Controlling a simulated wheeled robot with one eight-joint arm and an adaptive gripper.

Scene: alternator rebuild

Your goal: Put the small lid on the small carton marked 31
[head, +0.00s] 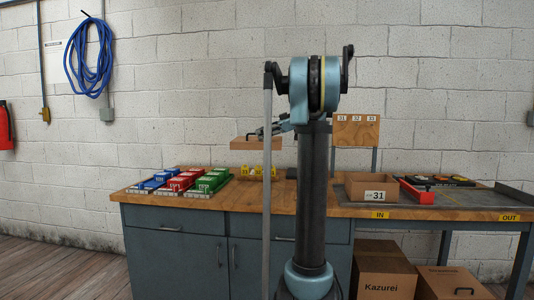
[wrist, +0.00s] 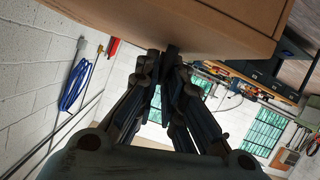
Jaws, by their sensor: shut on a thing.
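The small lid (head: 250,144) is a flat brown cardboard piece with a dark handle on top. My gripper (head: 272,131) is shut on it and holds it up above the bench, left of my column. In the wrist view the lid (wrist: 190,25) fills the top, and my gripper's fingertips (wrist: 172,52) meet at its edge. The small carton marked 31 (head: 360,193) stands on the right part of the bench by the IN label. Its top looks open. The lid is well to the left of it and higher, apart from it. The exact grip point is partly hidden.
Blue, red and green trays of parts (head: 180,182) and yellow pieces (head: 258,172) lie on the left bench. A red tray (head: 418,195) stands right of the carton. A board numbered 31, 32, 33 (head: 357,135) rises behind it. Larger boxes (head: 384,265) are below.

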